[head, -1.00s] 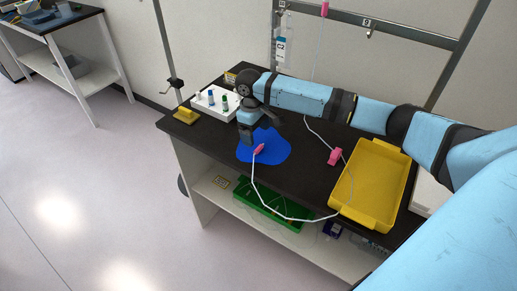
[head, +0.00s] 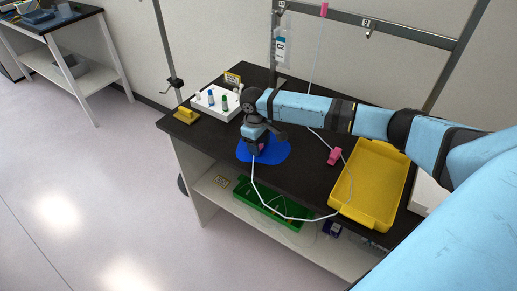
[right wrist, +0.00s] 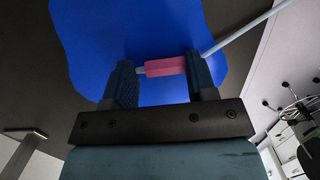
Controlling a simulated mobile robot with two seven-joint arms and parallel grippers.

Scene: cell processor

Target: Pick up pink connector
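A pink connector (right wrist: 166,65) with a grey tip and a white cable shows over the blue mat (right wrist: 90,40) in the right wrist view. It lies crosswise between the two wide-apart fingers of my right gripper (right wrist: 163,80). I cannot tell whether its ends touch the fingers. In the head view my right gripper (head: 256,145) points down at the blue mat (head: 279,150) on the black bench, with a bit of pink at the fingers. The gripper hides most of this connector there. My left gripper is not in view.
A second pink piece (head: 334,156) lies on the bench beside a yellow tray (head: 365,190). The white cable (head: 275,212) hangs over the front edge. A white rack (head: 205,108) with vials stands behind the gripper, and a yellow block (head: 186,115) sits at the left corner.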

